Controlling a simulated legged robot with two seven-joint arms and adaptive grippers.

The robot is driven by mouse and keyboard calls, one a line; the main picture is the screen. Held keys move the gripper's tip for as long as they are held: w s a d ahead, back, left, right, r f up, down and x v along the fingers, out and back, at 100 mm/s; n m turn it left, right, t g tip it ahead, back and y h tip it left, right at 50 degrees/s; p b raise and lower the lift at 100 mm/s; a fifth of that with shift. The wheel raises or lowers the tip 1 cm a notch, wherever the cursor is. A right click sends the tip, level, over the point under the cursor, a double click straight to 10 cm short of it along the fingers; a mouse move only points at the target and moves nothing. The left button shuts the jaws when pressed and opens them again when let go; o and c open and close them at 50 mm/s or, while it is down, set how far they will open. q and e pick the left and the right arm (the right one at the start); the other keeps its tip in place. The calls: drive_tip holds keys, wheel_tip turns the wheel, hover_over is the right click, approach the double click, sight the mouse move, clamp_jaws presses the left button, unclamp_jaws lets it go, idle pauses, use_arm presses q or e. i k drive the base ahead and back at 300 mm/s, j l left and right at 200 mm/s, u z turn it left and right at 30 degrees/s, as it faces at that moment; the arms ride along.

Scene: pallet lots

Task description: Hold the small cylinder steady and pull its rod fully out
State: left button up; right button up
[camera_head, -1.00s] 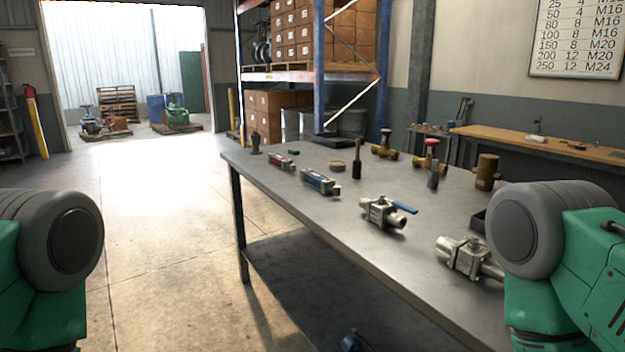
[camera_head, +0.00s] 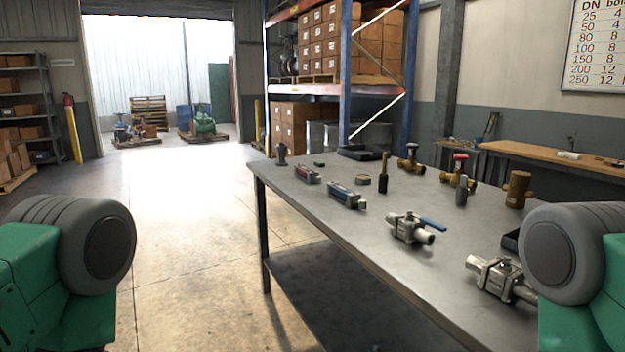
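Two box-bodied cylinders lie on the grey metal table (camera_head: 345,235), toward its far left end. The smaller-looking one is the red cylinder (camera_head: 307,174). The blue cylinder (camera_head: 346,195) lies nearer to me and looks larger. Both have pale metal ends; their rods are too small to make out clearly. Nothing of mine touches either one. Only green and grey upper parts of my arms show at the left and right edges. Neither gripper is in view.
A valve with a blue handle (camera_head: 411,229) and a steel valve (camera_head: 498,277) lie along the near edge. Open floor (camera_head: 190,240) lies left of the table; a shelving rack (camera_head: 345,85) stands behind.

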sight(299, 169)
drive_tip(key=i+j+u, duration=0.35)
drive_tip(key=i, duration=0.25)
drive_tip(key=i+j+u, duration=0.15)
drive_tip(key=i, duration=0.4)
drive_tip(key=i+j+u, duration=0.15)
drive_tip(key=i, duration=0.4)
drive_tip(key=i+j+u, duration=0.15)
drive_tip(key=i, duration=0.4)
